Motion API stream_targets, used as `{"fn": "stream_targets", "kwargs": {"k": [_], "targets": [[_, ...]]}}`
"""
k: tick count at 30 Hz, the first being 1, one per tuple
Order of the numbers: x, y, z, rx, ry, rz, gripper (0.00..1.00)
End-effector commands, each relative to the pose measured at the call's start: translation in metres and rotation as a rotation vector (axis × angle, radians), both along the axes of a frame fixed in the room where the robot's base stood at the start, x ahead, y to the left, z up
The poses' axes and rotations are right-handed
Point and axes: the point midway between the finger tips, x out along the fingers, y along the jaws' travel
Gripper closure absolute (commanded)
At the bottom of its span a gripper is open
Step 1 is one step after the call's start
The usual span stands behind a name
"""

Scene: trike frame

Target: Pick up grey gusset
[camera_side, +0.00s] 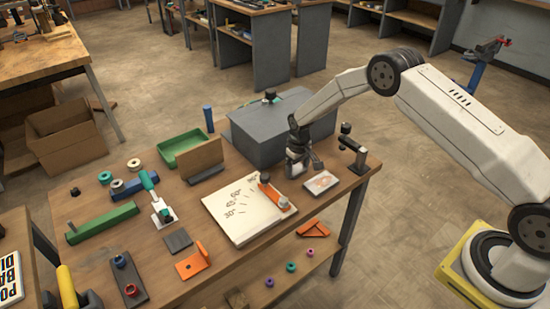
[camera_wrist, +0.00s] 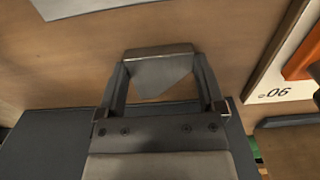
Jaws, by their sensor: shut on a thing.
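The grey gusset (camera_wrist: 160,76) is between the two fingers of my gripper (camera_wrist: 160,88) in the wrist view. It has a straight flange along its top edge and a tapering plate below. My gripper is shut on it. In the side view my gripper (camera_side: 299,168) is low at the right part of the bench, beside the big grey box. The gusset is too small there to tell from the fingers. Whether it touches the bench top is not clear.
The big grey box (camera_side: 262,138) stands close behind my gripper. A white angle board (camera_side: 240,220) with an orange arm (camera_side: 272,190) lies to the left. A picture card (camera_side: 321,182) and a black clamp (camera_side: 352,150) are to the right.

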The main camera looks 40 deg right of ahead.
Motion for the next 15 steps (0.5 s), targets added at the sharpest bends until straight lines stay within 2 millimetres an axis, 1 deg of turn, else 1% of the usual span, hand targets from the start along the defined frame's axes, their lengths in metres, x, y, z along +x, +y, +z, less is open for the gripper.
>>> {"fn": "stream_targets", "kwargs": {"k": [8, 14, 15], "targets": [[0.001, 0.000, 0.012, 0.000, -0.003, 0.000, 0.93], [0.001, 0.000, 0.034, 0.001, -0.004, 0.001, 0.93], [-0.003, 0.000, 0.036, 0.001, -0.001, 0.001, 0.93]]}}
